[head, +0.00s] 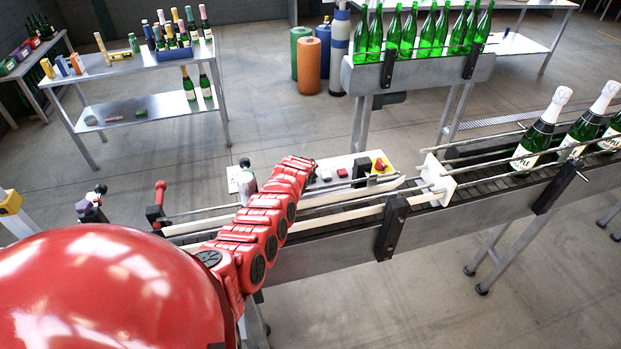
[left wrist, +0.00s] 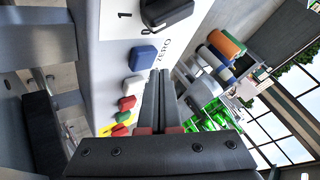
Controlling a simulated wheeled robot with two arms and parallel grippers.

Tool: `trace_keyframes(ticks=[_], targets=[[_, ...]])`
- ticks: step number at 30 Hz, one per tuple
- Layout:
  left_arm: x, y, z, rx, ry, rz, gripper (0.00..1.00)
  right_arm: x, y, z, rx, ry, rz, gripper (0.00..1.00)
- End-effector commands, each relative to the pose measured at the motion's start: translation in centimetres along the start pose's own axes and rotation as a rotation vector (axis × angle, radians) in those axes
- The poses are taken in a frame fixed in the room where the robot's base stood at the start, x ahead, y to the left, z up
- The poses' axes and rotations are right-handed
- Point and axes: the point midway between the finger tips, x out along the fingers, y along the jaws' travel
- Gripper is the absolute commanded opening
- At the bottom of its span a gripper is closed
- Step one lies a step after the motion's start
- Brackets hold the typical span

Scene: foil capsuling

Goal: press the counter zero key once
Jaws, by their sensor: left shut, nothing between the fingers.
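The zero key is the blue key (left wrist: 143,57) beside the printed word ZERO on the pale control panel (left wrist: 106,60) in the left wrist view. In that view my left gripper (left wrist: 159,76) is shut and empty, its fingertips close beside the blue key. I cannot tell whether they touch it. In the head view my red left arm reaches over the conveyor to the panel (head: 405,163). Its gripper cannot be made out at the arm's end, and the blue key is not visible there. My right gripper is not in view.
Other panel parts include a black knob (left wrist: 166,12), a white key (left wrist: 134,86), a red key (left wrist: 127,103), a green key (left wrist: 122,115) and a red button on yellow (head: 380,165). The conveyor (head: 330,240) carries dark bottles (head: 541,132) at right. Green bottles (head: 410,35) stand behind.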

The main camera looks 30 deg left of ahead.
Motion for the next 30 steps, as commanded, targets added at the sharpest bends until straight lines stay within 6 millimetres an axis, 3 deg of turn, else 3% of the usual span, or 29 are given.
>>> trace_keyframes(ticks=[30], targets=[[0.71,0.54,0.54,0.000,0.000,0.000,0.00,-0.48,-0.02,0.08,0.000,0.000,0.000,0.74]])
